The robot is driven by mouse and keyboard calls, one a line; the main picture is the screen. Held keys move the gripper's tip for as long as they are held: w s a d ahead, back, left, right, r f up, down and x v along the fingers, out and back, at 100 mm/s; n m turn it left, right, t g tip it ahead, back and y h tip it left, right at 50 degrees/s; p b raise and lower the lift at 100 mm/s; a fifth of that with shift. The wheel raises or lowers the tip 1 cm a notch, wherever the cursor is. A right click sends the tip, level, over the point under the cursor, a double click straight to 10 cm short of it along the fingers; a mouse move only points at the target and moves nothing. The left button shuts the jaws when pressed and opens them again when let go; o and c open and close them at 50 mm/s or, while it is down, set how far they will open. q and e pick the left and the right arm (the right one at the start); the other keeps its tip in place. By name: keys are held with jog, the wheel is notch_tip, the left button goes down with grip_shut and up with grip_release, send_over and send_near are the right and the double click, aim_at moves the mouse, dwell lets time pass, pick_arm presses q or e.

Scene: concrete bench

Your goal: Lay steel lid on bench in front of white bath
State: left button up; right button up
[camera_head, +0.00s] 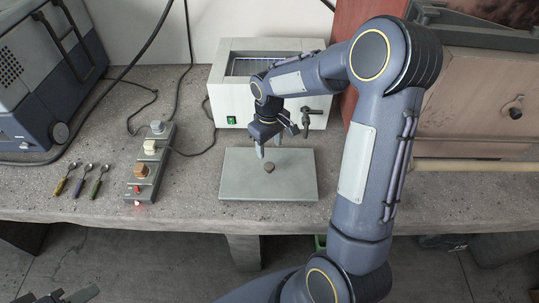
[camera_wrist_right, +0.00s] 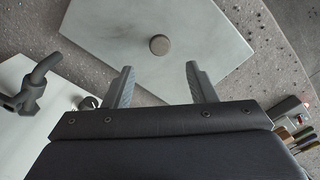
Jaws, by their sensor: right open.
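The steel lid (camera_head: 243,180) is a flat grey plate with a small round dark knob (camera_head: 268,168). It lies on the bench in front of the white bath (camera_head: 222,95). In the right wrist view the lid (camera_wrist_right: 205,30) fills the top middle, with its knob (camera_wrist_right: 159,45) just beyond my fingertips. My right gripper (camera_head: 270,147) is over the lid's back edge, between the knob and the bath. Its fingers (camera_wrist_right: 159,67) are spread, with nothing between them. Part of my left gripper (camera_head: 65,297) shows at the bottom left edge, away from the lid; its fingers are unclear.
A power strip (camera_head: 148,170) with plugs and cables lies left of the lid. Several small spoons (camera_head: 82,181) with coloured handles lie farther left. A blue-grey machine (camera_head: 45,75) stands at the back left. The bath's dark tap (camera_head: 310,112) is close to my right gripper.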

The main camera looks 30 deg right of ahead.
jog(key=s+r+m+t+y, duration=0.1)
jog(key=s+r, duration=0.5)
jog(key=r, duration=0.3)
jog(key=s+a+r+m+t+y, duration=0.1)
jog(key=s+a, duration=0.3)
jog(key=s, duration=0.4)
jog(key=s+a+r+m+t+y, duration=0.1)
jog(key=s+a+r+m+t, duration=0.1)
jog(key=s, duration=0.6)
jog(key=shift+a+r+m+t+y, duration=0.15)
jog(key=shift+a+m+t+y, duration=0.2)
jog(key=shift+a+t, duration=0.5)
jog(key=shift+r+p, duration=0.65)
